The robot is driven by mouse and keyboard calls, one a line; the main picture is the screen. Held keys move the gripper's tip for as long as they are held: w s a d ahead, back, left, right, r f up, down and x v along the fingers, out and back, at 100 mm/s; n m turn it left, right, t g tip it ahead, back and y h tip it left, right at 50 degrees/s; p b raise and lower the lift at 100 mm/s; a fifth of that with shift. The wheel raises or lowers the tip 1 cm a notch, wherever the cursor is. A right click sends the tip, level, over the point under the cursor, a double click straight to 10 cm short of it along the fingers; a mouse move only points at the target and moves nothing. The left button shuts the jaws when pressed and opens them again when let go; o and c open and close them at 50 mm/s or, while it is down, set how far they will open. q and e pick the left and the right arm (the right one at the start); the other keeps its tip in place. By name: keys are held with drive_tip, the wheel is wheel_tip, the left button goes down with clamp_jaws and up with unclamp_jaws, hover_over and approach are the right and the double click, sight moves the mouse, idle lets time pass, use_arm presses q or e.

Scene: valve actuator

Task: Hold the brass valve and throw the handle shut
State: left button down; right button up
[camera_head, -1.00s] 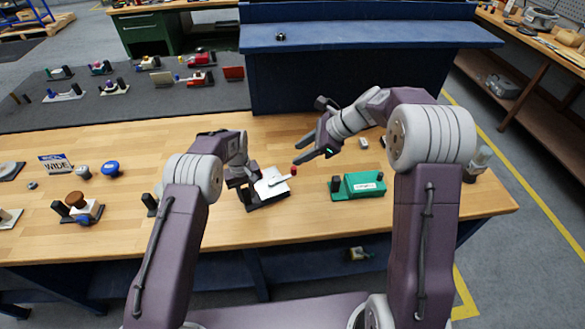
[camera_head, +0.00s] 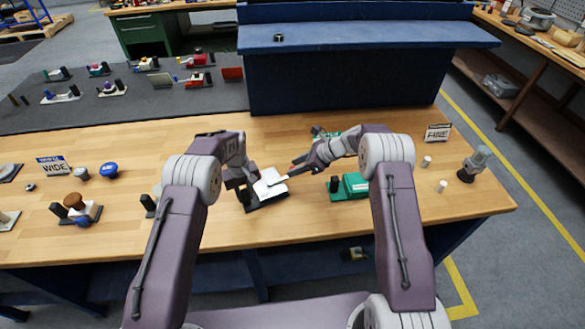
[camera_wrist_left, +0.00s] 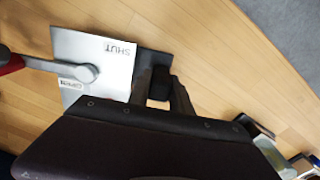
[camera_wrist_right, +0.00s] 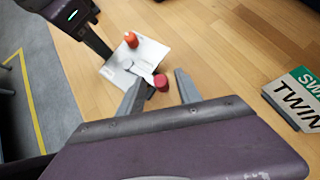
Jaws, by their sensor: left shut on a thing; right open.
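The valve unit shows as a white plate (camera_head: 268,186) on a black base; I see no brass colour. In the left wrist view the plate (camera_wrist_left: 88,50) bears the labels SHUT and OPEN, and a grey lever handle (camera_wrist_left: 75,70) points left, over OPEN. My left gripper (camera_head: 243,190) is shut on the unit's black end post (camera_wrist_left: 158,86). My right gripper (camera_head: 297,168) is open at the lever's free end. In the right wrist view the red knob (camera_wrist_right: 160,82) appears between its fingers; contact cannot be told. An orange-red piece (camera_wrist_right: 130,40) shows by the plate.
A green block unit (camera_head: 352,187) stands close right of the valve, below my right forearm. A FINE sign (camera_head: 437,132) and a glass-topped item (camera_head: 474,164) stand at the right. A WIDE sign (camera_head: 54,165) and several small units are at the left.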

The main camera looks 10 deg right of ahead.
drive_tip(key=shift+x, duration=1.05)
clamp_jaws()
drive_tip(key=shift+r, duration=0.1)
idle(0.5)
